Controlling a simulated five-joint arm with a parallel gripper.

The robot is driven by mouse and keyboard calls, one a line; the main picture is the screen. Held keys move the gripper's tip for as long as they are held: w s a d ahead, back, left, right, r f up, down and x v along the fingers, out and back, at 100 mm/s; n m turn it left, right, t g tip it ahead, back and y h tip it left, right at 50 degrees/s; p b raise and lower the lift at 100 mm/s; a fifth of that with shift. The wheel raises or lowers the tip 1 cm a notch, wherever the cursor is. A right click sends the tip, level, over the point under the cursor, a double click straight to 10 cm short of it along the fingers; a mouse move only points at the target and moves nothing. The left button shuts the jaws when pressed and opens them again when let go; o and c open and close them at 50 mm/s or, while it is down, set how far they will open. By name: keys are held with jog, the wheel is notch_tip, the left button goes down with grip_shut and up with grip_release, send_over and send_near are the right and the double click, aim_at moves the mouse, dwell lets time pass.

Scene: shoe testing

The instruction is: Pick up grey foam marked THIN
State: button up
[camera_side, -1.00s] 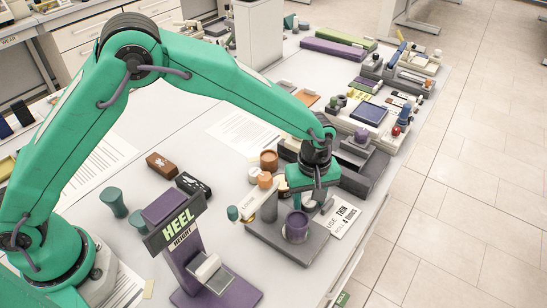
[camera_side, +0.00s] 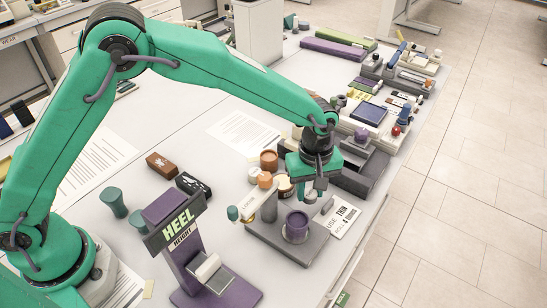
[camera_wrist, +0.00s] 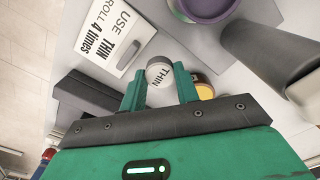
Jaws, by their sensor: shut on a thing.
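The grey foam marked THIN (camera_wrist: 160,72) is a short round piece with a pale top that reads THIN in the wrist view. It sits between the two green fingers of my gripper (camera_wrist: 160,90), which is shut on it. In the side view my gripper (camera_side: 319,186) is above the bench, beside the grey tester base with a purple cup (camera_side: 297,224). The foam is hard to make out there. A white card reading "USE THIN, ROLL 4 times" (camera_wrist: 115,35) lies close by and also shows in the side view (camera_side: 341,217).
The purple and dark grey heel tester (camera_side: 185,250) stands at the front left. A dark grey tray (camera_side: 360,178) is behind my gripper. A yellow-sided round pot (camera_wrist: 204,90) is close to one finger. Brown and orange pots (camera_side: 268,160) stand left of my gripper.

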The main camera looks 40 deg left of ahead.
jog(key=s+d+r, duration=0.5)
jog(key=s+r, duration=0.2)
jog(key=s, duration=0.3)
jog(key=shift+s+d+r, duration=0.15)
jog(key=shift+s+r, duration=0.1)
jog(key=shift+r, duration=0.15)
